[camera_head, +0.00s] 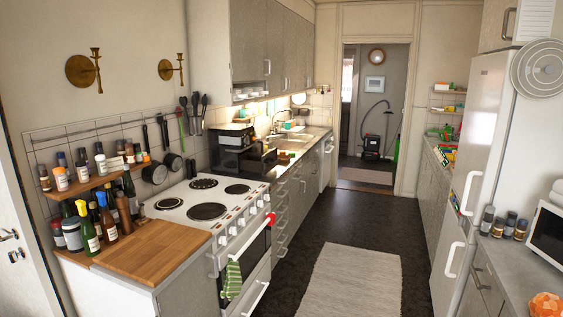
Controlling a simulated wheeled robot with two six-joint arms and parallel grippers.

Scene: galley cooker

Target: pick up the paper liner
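I cannot make out a paper liner anywhere in the head view. A flat pale rectangle (352,283) lies on the dark floor in the aisle and looks like a woven rug. Neither of my grippers shows in this view, so I see nothing held.
A white cooker (205,206) with several dark hotplates stands at left, a striped green towel (231,280) on its front. A wooden counter (150,252) with bottles is nearer. A white fridge (477,140) and a microwave (547,237) are at right. The aisle leads to an open doorway (374,178).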

